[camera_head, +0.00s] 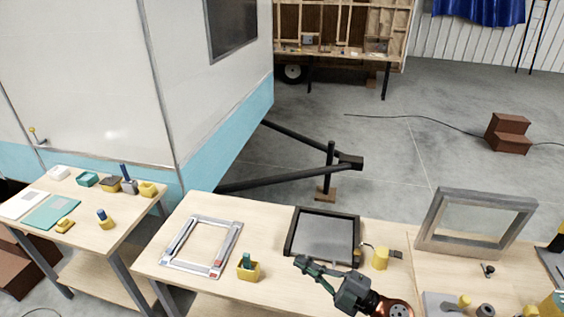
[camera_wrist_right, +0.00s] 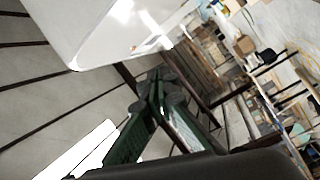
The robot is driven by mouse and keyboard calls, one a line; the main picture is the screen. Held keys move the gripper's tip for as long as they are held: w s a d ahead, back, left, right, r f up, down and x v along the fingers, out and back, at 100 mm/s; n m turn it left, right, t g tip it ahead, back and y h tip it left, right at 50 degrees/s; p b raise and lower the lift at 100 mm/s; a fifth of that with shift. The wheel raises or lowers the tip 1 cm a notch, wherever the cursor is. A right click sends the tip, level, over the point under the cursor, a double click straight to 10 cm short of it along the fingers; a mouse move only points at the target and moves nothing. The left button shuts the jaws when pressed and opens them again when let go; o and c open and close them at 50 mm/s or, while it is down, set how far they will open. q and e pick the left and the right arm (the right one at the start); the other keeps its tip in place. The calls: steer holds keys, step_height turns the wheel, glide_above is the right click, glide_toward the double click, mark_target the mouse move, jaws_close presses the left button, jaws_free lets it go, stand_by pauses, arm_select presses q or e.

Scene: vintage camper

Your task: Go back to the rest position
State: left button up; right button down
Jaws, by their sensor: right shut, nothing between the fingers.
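My right gripper (camera_head: 301,263) reaches in from the bottom right of the head view, over the front edge of a black-framed dark panel (camera_head: 322,235) on the workbench. In the right wrist view its two green fingers meet at the tips (camera_wrist_right: 154,84), shut with nothing between them. My left gripper does not show in either view.
The workbench (camera_head: 185,272) also holds a pale rectangular frame (camera_head: 178,243), a yellow box (camera_head: 248,270), a yellow cylinder (camera_head: 379,258) and a large grey frame (camera_head: 475,240). A side table (camera_head: 95,250) with small parts stands left. The camper (camera_head: 90,80) and its tow bar (camera_head: 280,178) are behind.

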steer(key=w+d+f+m+t+h, duration=0.1)
steer(key=w+d+m+t+h, duration=0.1)
steer(key=d+m+t+h, duration=0.45)
steer(key=w+d+f+m+t+h, duration=0.1)
steer(key=w+d+m+t+h, duration=0.2)
steer(key=d+m, duration=0.5)
steer(key=s+d+f+m+g+h, duration=0.3)
steer(key=s+d+f+m+h, duration=0.15)
steer(key=d+f, duration=0.4)
steer(key=s+d+f+m+g+h, duration=0.3)
steer(key=s+d+f+g+h, duration=0.15)
steer(key=d+f, duration=0.35)
steer(key=s+a+f+m+g+y, duration=0.1)
steer(key=s+f+g, duration=0.3)
steer(key=s+f, duration=0.6)
steer(key=s+f+m+g, duration=0.1)
steer(key=s+f+g, duration=0.5)
steer(key=s, duration=0.7)
steer(key=s+a+f, duration=0.1)
steer(key=s+f, duration=0.1)
steer(key=f, duration=1.4)
steer(key=s+a+f, duration=0.1)
steer(key=f, duration=1.4)
steer(key=s+f+n+g, duration=0.1)
steer(key=s+f, duration=1.6)
steer(key=s, duration=0.2)
steer(key=shift+s+y, duration=0.25)
steer(key=shift+y, duration=0.2)
